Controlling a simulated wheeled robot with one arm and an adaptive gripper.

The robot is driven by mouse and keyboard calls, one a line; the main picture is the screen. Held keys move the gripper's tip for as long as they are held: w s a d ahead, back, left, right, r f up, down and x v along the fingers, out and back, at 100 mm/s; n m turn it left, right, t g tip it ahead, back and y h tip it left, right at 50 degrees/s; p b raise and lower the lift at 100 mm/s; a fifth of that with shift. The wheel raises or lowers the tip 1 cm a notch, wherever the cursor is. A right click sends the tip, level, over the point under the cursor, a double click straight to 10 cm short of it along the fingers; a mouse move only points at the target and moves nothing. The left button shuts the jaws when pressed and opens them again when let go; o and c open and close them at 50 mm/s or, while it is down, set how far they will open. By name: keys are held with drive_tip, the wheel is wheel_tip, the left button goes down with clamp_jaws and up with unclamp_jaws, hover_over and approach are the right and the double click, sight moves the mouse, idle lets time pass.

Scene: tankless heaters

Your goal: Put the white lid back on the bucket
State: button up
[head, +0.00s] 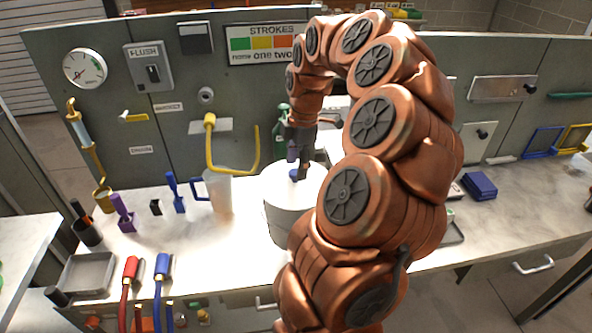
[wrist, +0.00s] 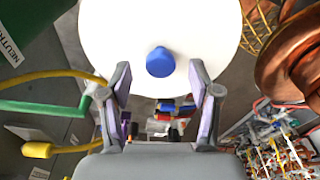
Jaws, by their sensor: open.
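The pale bucket (head: 288,222) stands on the counter, partly hidden behind my arm. The white lid (head: 277,181) lies at its top and looks level; my arm hides its right side, so I cannot tell whether it is fully seated. Its blue knob (head: 295,174) is just under my gripper (head: 298,158). In the wrist view, the white lid (wrist: 115,35) fills the top middle, with the blue knob (wrist: 160,62) near its lower part. My gripper (wrist: 160,72) is open, one finger on each side of the knob, with gaps on both sides.
A clear pitcher (head: 218,192) with a blue handle stands left of the bucket. A yellow bent pipe (head: 232,168) juts from the panel behind. Red (head: 130,268) and blue (head: 162,266) hose handles are at the front left. A blue box (head: 480,186) lies at right.

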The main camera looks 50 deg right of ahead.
wheel_tip(320, 180, up, 9)
drive_tip(key=shift+s+d+r, duration=0.2)
drive_tip(key=shift+s+d, duration=0.1)
drive_tip(key=shift+d, duration=0.15)
drive_tip(key=shift+a, duration=0.1)
idle(0.6)
drive_tip(key=s+a+f+m+g, duration=0.15)
drive_tip(key=a+m, duration=0.25)
drive_tip(key=a, duration=1.8)
drive_tip(key=s+a+f+m, duration=0.4)
drive_tip(key=s+a, duration=0.1)
drive_tip(key=s, duration=0.2)
drive_tip(key=s+a+f+m+h, duration=0.1)
drive_tip(key=s+a+f+m, duration=0.3)
drive_tip(key=s, duration=0.4)
drive_tip(key=shift+s+a+f+g, duration=0.2)
drive_tip(key=shift+a+f+g, duration=0.25)
drive_tip(key=shift+f, duration=0.35)
